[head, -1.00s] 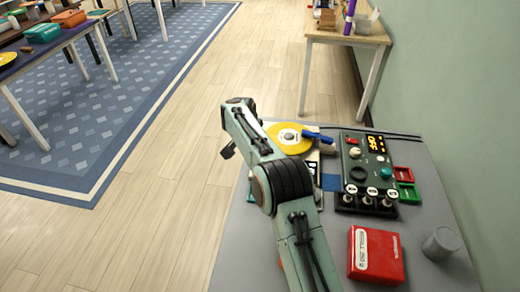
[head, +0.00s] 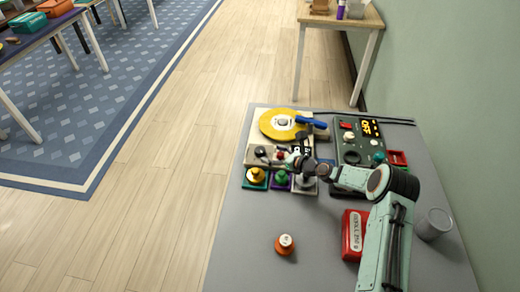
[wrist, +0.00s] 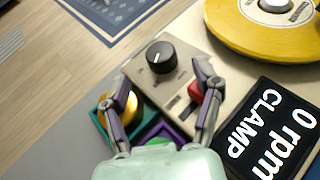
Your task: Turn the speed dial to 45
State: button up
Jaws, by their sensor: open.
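The speed dial (wrist: 161,57) is a round black knob with a white pointer line, on a beige panel (wrist: 140,76). Its pointer points roughly upward in the wrist view; its scale marks are too small to read. The dial also shows in the head view (head: 260,152). My gripper (wrist: 162,74) is open and empty, its fingers either side of the panel with the dial between and slightly beyond the tips. In the head view my gripper (head: 293,160) is over the machine's front. The black display (wrist: 270,130) reads "0 rpm CLAMP".
A yellow disc (head: 280,124) with a blue clamp (head: 311,122) lies behind the panel. A red button (wrist: 195,90) is near my right finger. Coloured trays with knobs (head: 257,177) stand in front.

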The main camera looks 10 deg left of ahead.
aim_at(260, 149)
jog(key=shift+x, duration=3.1)
jog(key=c, duration=1.2)
